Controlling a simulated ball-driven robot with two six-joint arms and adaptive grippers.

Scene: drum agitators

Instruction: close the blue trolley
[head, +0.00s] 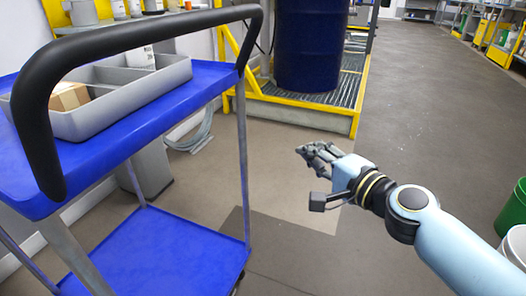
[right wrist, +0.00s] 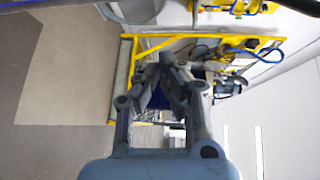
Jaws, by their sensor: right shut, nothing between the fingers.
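The blue trolley (head: 170,245) stands at the left of the head view, with a blue top deck, a blue lower shelf and grey posts. Its black looped handle (head: 150,32) rises over the near side of the deck. My right gripper (head: 316,156) is to the right of the trolley, over bare floor and apart from it. Its fingers are shut with nothing between them, and they also show in the right wrist view (right wrist: 172,66). My left gripper is in neither view.
A grey divided tray (head: 120,103) with a cardboard box (head: 68,96) sits on the deck. A dark blue drum (head: 307,45) stands on a yellow-framed grate (head: 300,112) beyond my gripper. A green bin (head: 514,210) is at the right edge. The floor between is clear.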

